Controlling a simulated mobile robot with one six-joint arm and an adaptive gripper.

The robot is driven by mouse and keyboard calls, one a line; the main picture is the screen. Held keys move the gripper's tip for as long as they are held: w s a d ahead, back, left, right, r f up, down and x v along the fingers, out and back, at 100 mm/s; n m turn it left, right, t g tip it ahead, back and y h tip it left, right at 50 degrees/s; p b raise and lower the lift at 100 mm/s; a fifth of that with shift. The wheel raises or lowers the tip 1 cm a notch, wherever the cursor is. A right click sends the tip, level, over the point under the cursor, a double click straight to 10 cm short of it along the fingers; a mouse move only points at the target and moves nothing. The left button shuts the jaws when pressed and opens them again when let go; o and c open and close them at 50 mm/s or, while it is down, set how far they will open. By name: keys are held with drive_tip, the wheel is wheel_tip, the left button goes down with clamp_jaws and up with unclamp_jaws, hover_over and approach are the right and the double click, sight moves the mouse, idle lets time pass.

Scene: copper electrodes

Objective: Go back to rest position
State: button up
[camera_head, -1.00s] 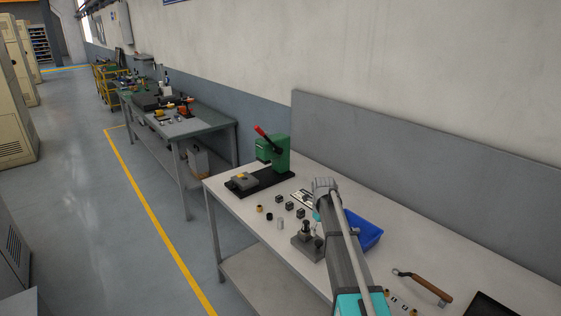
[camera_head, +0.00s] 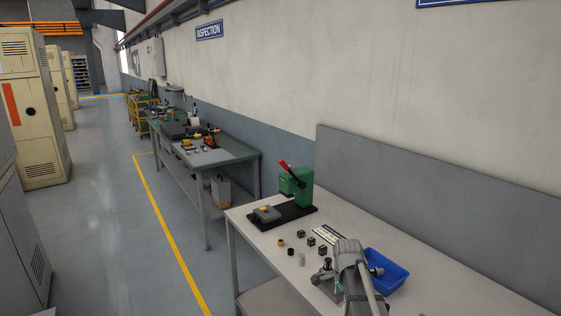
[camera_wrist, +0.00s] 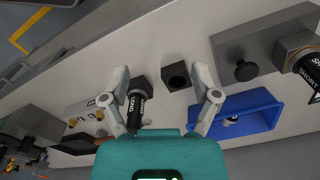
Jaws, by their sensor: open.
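My gripper (camera_wrist: 160,76) is open in the wrist view, its two fingers spread wide above the white bench (camera_wrist: 75,75). Nothing is clamped between them. A black cylinder labelled LONG (camera_wrist: 134,104) shows beside the left finger; I cannot tell its height gap to it. A dark square block with a hole (camera_wrist: 177,76) lies below, between the fingers. A cylinder labelled SHORT (camera_wrist: 309,66) shows at the right edge by a dark block.
A blue bin (camera_head: 385,268) stands right of my arm; it also shows in the wrist view (camera_wrist: 262,110). A green press with a red lever (camera_head: 304,187) stands at the bench's far end. Small blocks and cylinders lie between. The floor aisle at left is clear.

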drive_tip(key=s+a+n, duration=0.2)
drive_tip(key=s+n, duration=1.3)
drive_tip(key=shift+a+n, duration=0.2)
drive_tip(key=shift+n, duration=0.1)
drive_tip(key=shift+s, duration=0.1)
idle(0.7)
